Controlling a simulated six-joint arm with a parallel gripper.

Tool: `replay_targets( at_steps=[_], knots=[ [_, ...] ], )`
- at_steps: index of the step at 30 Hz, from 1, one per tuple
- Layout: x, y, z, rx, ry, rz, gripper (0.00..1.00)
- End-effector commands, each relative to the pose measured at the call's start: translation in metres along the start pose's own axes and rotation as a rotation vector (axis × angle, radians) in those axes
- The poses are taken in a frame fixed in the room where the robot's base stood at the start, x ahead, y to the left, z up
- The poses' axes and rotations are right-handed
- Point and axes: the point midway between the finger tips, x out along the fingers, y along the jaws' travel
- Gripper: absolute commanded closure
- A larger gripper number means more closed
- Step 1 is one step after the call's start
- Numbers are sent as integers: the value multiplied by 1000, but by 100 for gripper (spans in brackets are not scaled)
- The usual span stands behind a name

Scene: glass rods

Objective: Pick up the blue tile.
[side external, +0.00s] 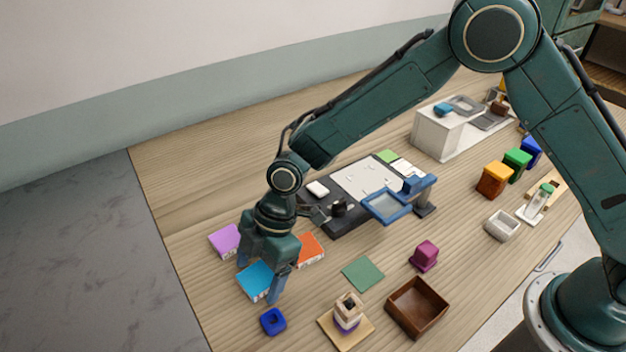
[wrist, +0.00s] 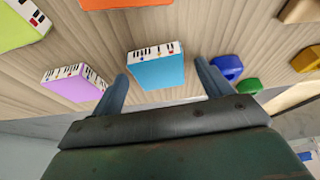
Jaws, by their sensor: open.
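The blue tile (side external: 256,281) is a flat light-blue block with a piano-key pattern on its side. It lies on the wooden table near the front left edge in the side view. In the wrist view the blue tile (wrist: 157,70) lies between my two fingers, with a gap on each side. My gripper (side external: 259,284) is open and points down over the tile, one finger on each side of it. In the wrist view my gripper (wrist: 161,82) is open and empty. The far finger is partly hidden behind the gripper body in the side view.
A purple tile (side external: 225,240) and an orange tile (side external: 310,249) lie close by. A green square (side external: 363,273), a ring stack (side external: 347,311) and a brown box (side external: 417,307) stand to the right.

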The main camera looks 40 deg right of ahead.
Motion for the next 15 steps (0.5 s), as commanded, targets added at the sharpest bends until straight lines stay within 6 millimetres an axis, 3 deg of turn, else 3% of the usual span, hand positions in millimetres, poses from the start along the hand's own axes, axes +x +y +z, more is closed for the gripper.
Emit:
replay_targets(
  at_steps=[9, 15],
  knots=[
    [0, 0, 0, 0, 0, 0, 24],
    [0, 0, 0, 0, 0, 0, 63]
  ],
)
